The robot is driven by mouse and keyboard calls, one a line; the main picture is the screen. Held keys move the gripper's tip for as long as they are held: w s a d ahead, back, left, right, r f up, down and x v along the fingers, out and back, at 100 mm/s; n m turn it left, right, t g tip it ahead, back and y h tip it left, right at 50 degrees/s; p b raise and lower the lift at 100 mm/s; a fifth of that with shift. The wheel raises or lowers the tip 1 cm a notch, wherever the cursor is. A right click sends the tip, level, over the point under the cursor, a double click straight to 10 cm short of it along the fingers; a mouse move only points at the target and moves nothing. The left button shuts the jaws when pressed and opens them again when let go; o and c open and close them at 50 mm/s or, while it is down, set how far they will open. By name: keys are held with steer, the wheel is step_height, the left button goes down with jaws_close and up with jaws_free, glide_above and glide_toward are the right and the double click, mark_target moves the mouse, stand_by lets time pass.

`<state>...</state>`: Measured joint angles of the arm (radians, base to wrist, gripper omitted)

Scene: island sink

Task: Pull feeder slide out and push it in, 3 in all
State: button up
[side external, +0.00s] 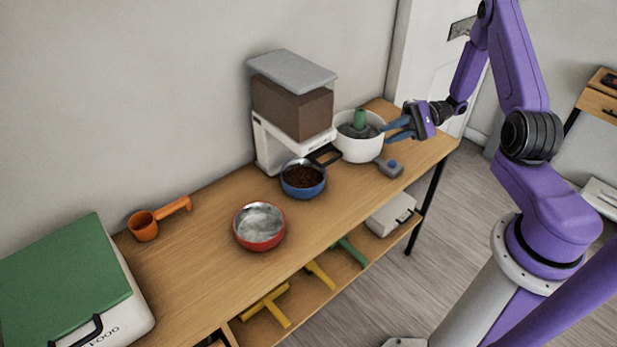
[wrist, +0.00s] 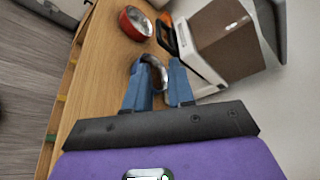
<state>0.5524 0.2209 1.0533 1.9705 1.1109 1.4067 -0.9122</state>
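The feeder (side external: 291,108) stands against the wall in the side view, with a brown-filled hopper, grey lid and white base; it also shows in the wrist view (wrist: 225,45). The feeder slide's black loop handle (side external: 325,155) sticks out at its front, beside the blue bowl (side external: 303,182) of brown food. How far the slide is out is hard to tell. My gripper (side external: 388,131) is right of the feeder, beside the white pot and apart from the handle. Its two blue fingers (wrist: 158,88) are apart, and I see nothing held between them.
A white pot (side external: 360,149) with a green piece inside stands between feeder and gripper. A grey block with a blue knob (side external: 390,167) lies near it. A red bowl (side external: 259,227), orange scoop (side external: 145,225) and green-lidded box (side external: 60,270) are further left. The table's front is mostly clear.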

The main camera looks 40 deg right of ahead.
mark_target(338, 158)
steer(key=shift+s+a, duration=0.2)
steer(key=shift+a, duration=0.05)
steer(key=x, duration=1.7)
steer(key=shift+w+a+f, duration=0.1)
steer(key=shift+c, duration=0.4)
